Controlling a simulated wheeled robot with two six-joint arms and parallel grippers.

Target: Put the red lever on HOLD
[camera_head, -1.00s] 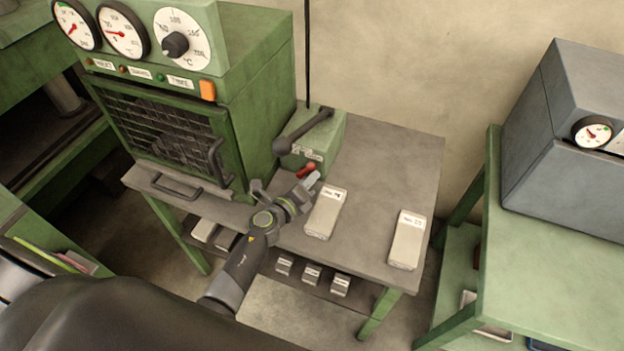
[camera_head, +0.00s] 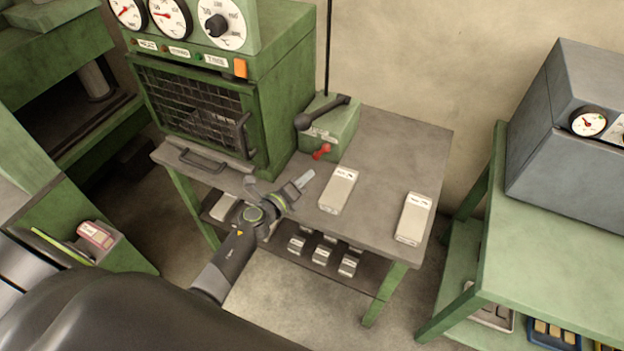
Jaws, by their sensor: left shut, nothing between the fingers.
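The small red lever (camera_head: 321,152) sits low on the front of the green box (camera_head: 338,133) at the back of the grey-topped table. A larger dark lever (camera_head: 322,112) with a round knob lies across the top of that box. The label beside the red lever is too small to read. My left gripper (camera_head: 304,180) is shut and empty, above the table's front edge. It is in front of the red lever and a little to its left in the picture, apart from it. My right gripper is not in view.
Two pale blocks, one near the middle (camera_head: 339,190) and one at the right (camera_head: 413,219), lie on the grey table (camera_head: 385,160). A green oven (camera_head: 215,110) with a wire-mesh door stands left of the lever box. A green bench (camera_head: 560,270) with a grey cabinet stands at right.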

